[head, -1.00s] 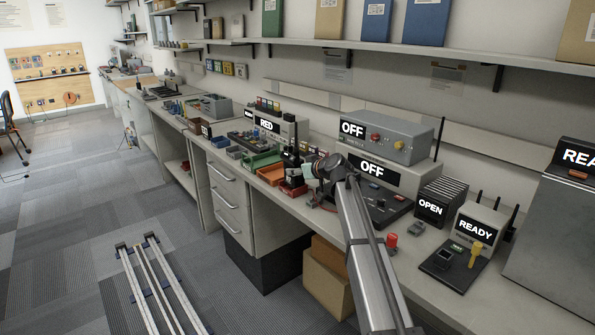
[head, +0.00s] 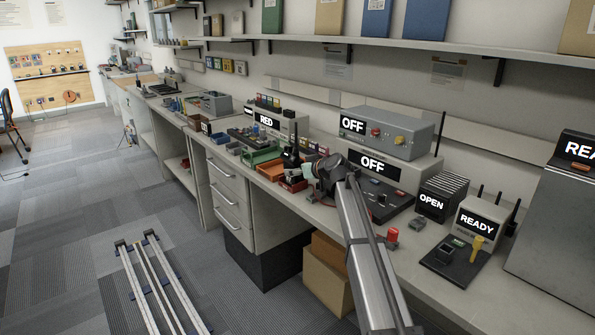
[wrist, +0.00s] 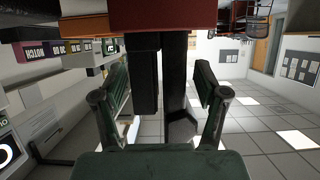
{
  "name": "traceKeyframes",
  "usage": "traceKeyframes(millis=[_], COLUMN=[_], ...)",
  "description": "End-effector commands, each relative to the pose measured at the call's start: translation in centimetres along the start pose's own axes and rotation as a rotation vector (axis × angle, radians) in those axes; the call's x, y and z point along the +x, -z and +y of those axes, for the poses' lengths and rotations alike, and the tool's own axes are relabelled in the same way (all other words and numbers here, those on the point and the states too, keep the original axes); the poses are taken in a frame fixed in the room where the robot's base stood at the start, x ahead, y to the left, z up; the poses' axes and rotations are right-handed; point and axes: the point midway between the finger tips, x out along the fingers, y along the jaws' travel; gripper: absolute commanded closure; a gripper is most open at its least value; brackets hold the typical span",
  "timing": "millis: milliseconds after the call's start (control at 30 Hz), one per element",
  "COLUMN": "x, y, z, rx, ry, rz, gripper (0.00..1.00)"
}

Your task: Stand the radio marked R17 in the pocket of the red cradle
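The black radio (head: 291,160) stands upright at the red cradle (head: 291,185) on the bench, its antenna pointing up. Its marking is not legible. The wrist view looks upside down: the cradle (wrist: 160,18) is a red band at the top, and the dark radio (wrist: 145,80) extends down from it. My gripper (wrist: 160,88) has its fingers spread either side of the radio, with a gap visible at the right finger. In the head view my gripper (head: 312,172) is just right of the radio. The inside of the pocket is hidden.
A green tray (head: 260,156) and an orange tray (head: 270,172) lie left of the cradle. A grey unit marked OFF (head: 385,135) stands behind my arm. A rack marked OPEN (head: 430,204) and a station marked READY (head: 478,222) are to the right.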

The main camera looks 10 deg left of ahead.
Motion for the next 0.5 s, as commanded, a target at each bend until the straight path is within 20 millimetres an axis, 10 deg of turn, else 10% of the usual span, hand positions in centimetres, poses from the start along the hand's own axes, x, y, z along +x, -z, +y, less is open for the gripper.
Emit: traceKeyframes(millis=[500], x=[-1.8], y=[-0.1], z=[0.0], rx=[0.000], ry=[-0.001], rz=[-0.001], gripper=[0.22])
